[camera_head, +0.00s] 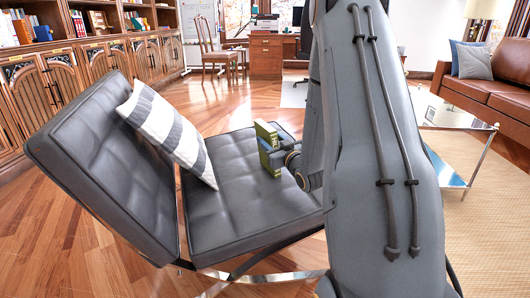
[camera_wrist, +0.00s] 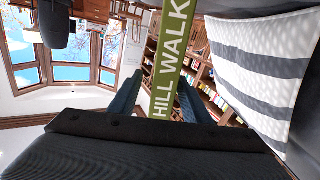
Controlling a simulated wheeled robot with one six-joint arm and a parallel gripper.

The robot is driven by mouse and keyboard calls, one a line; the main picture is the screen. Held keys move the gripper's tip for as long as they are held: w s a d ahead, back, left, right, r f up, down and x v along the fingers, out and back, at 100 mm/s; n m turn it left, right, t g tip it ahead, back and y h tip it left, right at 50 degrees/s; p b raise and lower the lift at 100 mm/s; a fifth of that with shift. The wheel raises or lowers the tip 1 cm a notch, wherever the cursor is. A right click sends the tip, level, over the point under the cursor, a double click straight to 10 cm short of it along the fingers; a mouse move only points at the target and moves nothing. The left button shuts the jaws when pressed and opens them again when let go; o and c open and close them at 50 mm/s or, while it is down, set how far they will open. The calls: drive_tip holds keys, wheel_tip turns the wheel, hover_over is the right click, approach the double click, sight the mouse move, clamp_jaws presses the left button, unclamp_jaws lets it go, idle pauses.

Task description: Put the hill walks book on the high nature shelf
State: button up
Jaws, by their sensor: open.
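The green hill walks book (camera_head: 267,138) stands upright on the seat of a black leather chair. In the wrist view its spine (camera_wrist: 170,62), with the white letters "HILL WALK", runs down the middle of the picture. My gripper (camera_head: 278,156) is at the book, low over the seat, at the right side of the book in the head view. In the wrist view my gripper (camera_wrist: 160,98) is open, with one blue-grey finger on each side of the spine. I cannot tell whether the fingers touch the book. I cannot tell which shelf is the high nature shelf.
The black chair (camera_head: 235,205) holds a striped cushion (camera_head: 168,130) left of the book. Wooden bookcases (camera_head: 65,72) with books line the left wall. A glass table (camera_head: 455,120) and a brown sofa (camera_head: 492,88) stand at right. Wooden floor lies open between chair and bookcases.

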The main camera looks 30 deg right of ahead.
drive_tip(key=shift+w+b, duration=0.4)
drive_tip(key=shift+w, duration=1.05)
drive_tip(key=shift+c, duration=0.5)
clamp_jaws()
